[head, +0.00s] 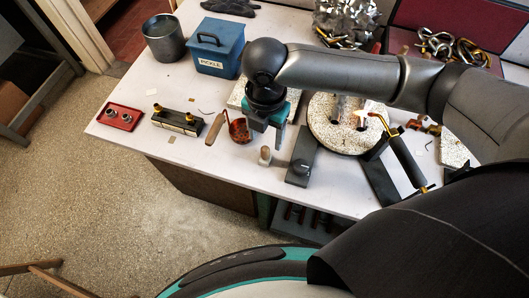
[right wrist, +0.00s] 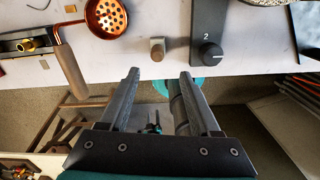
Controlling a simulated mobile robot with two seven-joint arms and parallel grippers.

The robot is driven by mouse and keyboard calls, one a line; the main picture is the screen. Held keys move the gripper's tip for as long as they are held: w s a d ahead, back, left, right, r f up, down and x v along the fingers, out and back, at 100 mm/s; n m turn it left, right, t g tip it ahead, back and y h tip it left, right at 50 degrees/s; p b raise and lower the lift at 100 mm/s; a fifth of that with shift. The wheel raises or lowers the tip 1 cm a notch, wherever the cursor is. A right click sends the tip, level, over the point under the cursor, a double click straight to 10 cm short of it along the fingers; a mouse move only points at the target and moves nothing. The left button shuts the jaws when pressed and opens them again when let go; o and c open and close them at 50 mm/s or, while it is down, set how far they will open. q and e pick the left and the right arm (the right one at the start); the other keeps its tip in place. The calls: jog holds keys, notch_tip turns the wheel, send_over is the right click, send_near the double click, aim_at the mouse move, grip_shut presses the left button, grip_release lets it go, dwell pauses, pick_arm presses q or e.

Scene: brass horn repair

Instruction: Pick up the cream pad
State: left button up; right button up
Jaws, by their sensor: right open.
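My right gripper (head: 266,138) points down over the front of the bench, well to the right of both squares. Its two fingers (right wrist: 160,74) are apart with nothing between them. My left gripper is not in view.
A cork-like stub (right wrist: 157,48) stands just beyond my right fingertips. A copper strainer (right wrist: 106,18), a dark plate with a knob (right wrist: 211,55), a red tray (head: 120,117), a black block (head: 178,121) and a blue bin (head: 216,49) stand on the bench.

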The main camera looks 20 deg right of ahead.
aim_at(265, 148)
notch_tip(265, 148, down, 3)
jog(key=shift+f, duration=0.45)
jog(key=shift+w+f, duration=0.15)
jog(key=shift+f, duration=0.35)
jog(key=f, duration=0.2)
jog(key=f+b, duration=0.1)
jog(key=shift+w+d+f, duration=0.1)
jog(key=shift+w+f, duration=0.15)
jog(key=shift+f, duration=0.45)
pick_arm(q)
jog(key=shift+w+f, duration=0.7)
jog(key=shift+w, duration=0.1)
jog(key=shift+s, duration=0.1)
pick_arm(e)
jog(key=shift+c, duration=0.5)
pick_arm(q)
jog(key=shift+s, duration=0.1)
pick_arm(e)
grip_shut()
